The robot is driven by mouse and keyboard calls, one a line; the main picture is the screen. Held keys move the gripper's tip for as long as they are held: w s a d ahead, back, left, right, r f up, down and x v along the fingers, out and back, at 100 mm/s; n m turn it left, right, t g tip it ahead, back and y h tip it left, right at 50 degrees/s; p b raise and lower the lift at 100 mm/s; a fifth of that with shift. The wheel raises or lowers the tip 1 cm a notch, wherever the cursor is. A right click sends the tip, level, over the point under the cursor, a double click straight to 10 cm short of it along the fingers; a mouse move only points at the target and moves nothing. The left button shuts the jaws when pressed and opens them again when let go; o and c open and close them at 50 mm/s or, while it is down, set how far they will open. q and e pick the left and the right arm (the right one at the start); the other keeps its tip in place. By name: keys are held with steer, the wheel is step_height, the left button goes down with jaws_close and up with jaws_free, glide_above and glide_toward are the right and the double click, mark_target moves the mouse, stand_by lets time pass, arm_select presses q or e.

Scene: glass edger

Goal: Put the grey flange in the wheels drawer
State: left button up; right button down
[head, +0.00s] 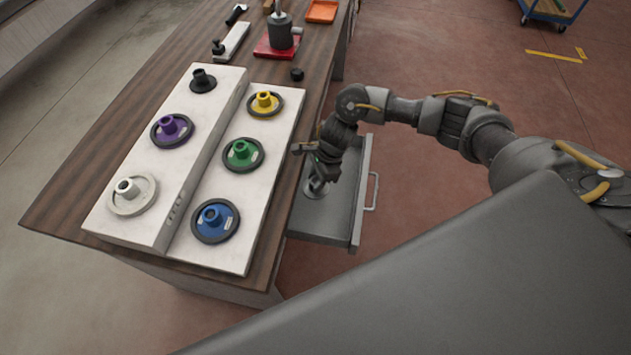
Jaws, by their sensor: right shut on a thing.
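The grey flange (315,188) is a small grey disc partly hidden under my right gripper (318,175). My right gripper points down and is shut on the flange, over the inside of an open grey drawer (325,223) in the bench's right side. I cannot tell whether the flange touches the drawer floor. The drawer has a bar handle (373,192) on its outer side. No label shows on it. My left gripper is out of view.
White stepped boards (148,232) on the wooden bench (62,205) hold several coloured flanges, most with black wheels. A red-based tool (280,45), a small black knob (297,74) and an orange tray (322,11) stand farther back. Floor right of the drawer is clear.

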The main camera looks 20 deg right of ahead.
mark_target(308, 185)
steer(key=shift+w+d+f, duration=0.15)
steer(key=shift+w+f, duration=0.35)
steer(key=shift+f, duration=0.05)
step_height(308, 185, down, 3)
steer(key=shift+p, duration=0.3)
steer(key=shift+f+b, duration=0.65)
steer(key=shift+b, duration=0.3)
steer(key=c, duration=1)
jaws_free()
steer(key=shift+r, duration=0.1)
